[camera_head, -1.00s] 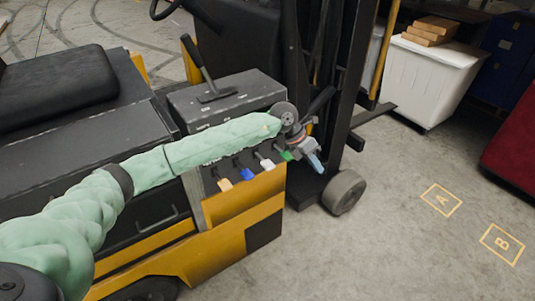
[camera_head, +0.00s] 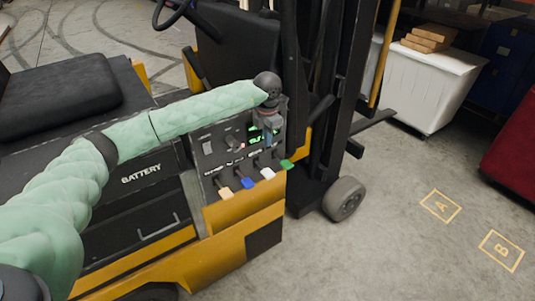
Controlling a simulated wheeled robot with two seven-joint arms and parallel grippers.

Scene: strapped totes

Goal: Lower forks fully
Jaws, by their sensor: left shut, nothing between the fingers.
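The forklift's control panel (camera_head: 211,160) faces me, with a row of small levers along its lower edge. From left to right their handles are tan (camera_head: 225,193), blue (camera_head: 247,183), white (camera_head: 267,173) and green (camera_head: 286,164). My left gripper (camera_head: 270,136) is shut and empty. It points down in front of the panel's right part, above the white and green levers, and partly covers a green-lit display. A dark fork (camera_head: 372,123) sticks out right of the black mast (camera_head: 335,90). Its height above the floor is hard to tell. My right gripper is out of view.
A white bin (camera_head: 425,88) with wooden blocks (camera_head: 432,35) stands beyond the fork. A red container (camera_head: 512,140) is at the right edge. Floor marks A (camera_head: 441,205) and B (camera_head: 502,250) lie on clear concrete. The forklift's seat (camera_head: 60,103) is at left.

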